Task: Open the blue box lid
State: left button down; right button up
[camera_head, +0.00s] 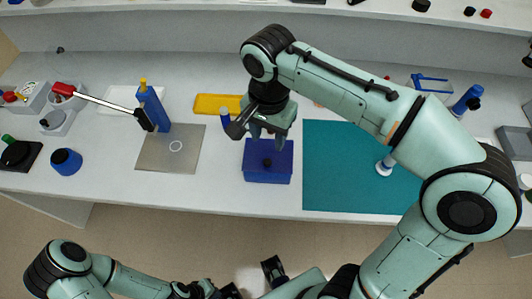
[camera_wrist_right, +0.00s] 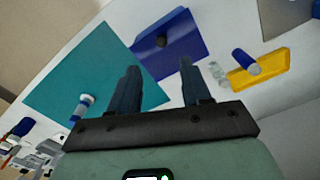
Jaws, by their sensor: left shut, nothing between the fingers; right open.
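The blue box (camera_head: 268,176) stands near the front edge of the bench, left of the teal mat. Its lid is on, with a dark round knob (camera_head: 267,163) on top. The box also shows in the right wrist view (camera_wrist_right: 185,42), ahead of the fingers, with the knob (camera_wrist_right: 161,40) between their lines. My right gripper (camera_head: 267,139) is open and empty, pointing down above the back side of the box, apart from the knob as far as I can see. My left gripper (camera_head: 232,290) is shut and empty at the bottom edge, partly cut off, well away from the box.
A teal mat (camera_head: 330,170) lies right of the box. A yellow tray (camera_head: 217,103) and a small blue-capped bottle (camera_head: 225,118) are behind it to the left. A grey plate (camera_head: 165,158) with a blue stand (camera_head: 153,108) is further left. Bench around the box is mostly clear.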

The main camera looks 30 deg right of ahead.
aim_at(268, 161)
jog(key=f+b, duration=0.1)
jog(key=f, duration=0.9)
jog(key=shift+w+f+b, duration=0.1)
jog(key=shift+w+b, duration=0.1)
jog(key=shift+b, duration=0.15)
grip_shut()
